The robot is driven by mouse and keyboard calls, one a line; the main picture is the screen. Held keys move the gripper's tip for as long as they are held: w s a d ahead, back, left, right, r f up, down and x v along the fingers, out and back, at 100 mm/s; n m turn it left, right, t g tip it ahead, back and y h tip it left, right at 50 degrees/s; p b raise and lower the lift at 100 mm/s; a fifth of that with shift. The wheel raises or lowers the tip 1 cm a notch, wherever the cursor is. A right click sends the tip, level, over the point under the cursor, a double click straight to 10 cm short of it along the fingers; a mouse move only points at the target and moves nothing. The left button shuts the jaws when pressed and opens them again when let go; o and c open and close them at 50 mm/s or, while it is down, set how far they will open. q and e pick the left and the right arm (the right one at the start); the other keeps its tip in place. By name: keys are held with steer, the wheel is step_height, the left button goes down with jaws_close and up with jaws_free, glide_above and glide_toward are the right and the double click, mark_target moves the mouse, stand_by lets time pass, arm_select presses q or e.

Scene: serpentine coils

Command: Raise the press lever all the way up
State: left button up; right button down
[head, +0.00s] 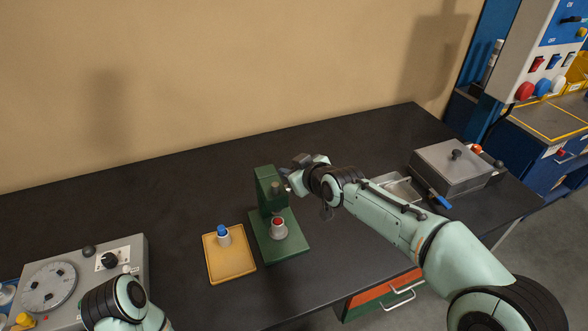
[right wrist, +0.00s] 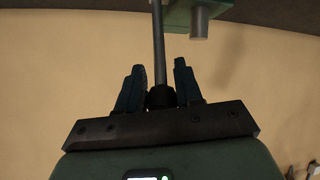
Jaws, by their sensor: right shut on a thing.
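The green press (head: 270,190) stands on the dark bench, with its column on a flat green base. A small white piece with a red top (head: 278,227) sits on the base under the press head. My right gripper (head: 287,177) is at the right side of the press head, partly hidden by its own wrist. In the right wrist view the two fingers (right wrist: 160,88) are shut around the dark knob (right wrist: 161,97) of the grey press lever rod (right wrist: 158,45). The press head (right wrist: 180,12) and its grey ram (right wrist: 200,22) show above. My left gripper is out of view.
A yellow tray (head: 232,265) with a blue-capped white piece (head: 223,236) lies left of the press. A grey dial unit (head: 65,270) stands far left. A lidded grey box (head: 453,165) with a blue handle and a metal tray (head: 398,186) are at right.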

steer(key=shift+a+r, duration=0.1)
steer(key=shift+r, duration=0.1)
steer(key=c, duration=1)
jaws_free()
steer(key=shift+c, duration=0.2)
steer(key=shift+o, duration=1)
steer(key=shift+f, duration=0.15)
steer(key=shift+s, duration=0.15)
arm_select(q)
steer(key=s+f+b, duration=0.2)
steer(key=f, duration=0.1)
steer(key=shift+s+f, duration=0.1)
arm_select(e)
steer(key=v, duration=1.3)
